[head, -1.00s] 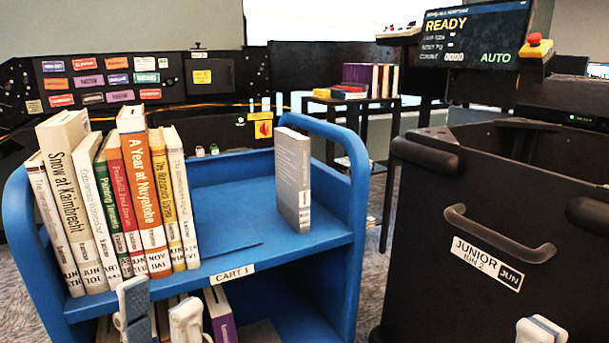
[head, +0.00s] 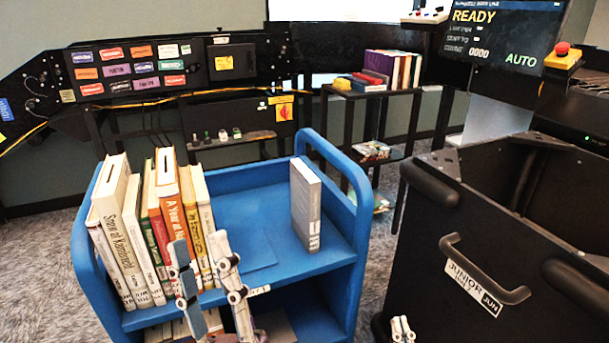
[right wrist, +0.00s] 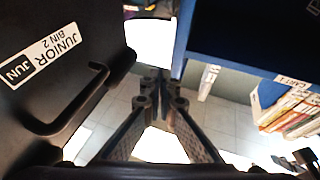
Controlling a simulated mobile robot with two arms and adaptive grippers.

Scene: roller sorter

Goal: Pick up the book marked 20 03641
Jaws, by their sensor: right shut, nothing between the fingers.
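No marking 20 03641 can be read on any book. A grey book (head: 305,203) stands alone on the right of the blue cart's (head: 337,255) top shelf, its spine label too small to read. A row of upright books (head: 150,235) fills the shelf's left side. My left gripper (head: 200,243) is open and empty in front of the row, its fingers apart and covering part of it. My right gripper (head: 402,328) shows only its tip at the bottom, between cart and black bin. In the right wrist view my right gripper (right wrist: 163,82) is shut and empty.
The black Junior bin (head: 430,235) with a handle stands right of the cart. The shelf's middle is bare. More books lie on the lower shelf. A black rack (head: 375,130) with books and a READY screen (head: 500,35) stand behind.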

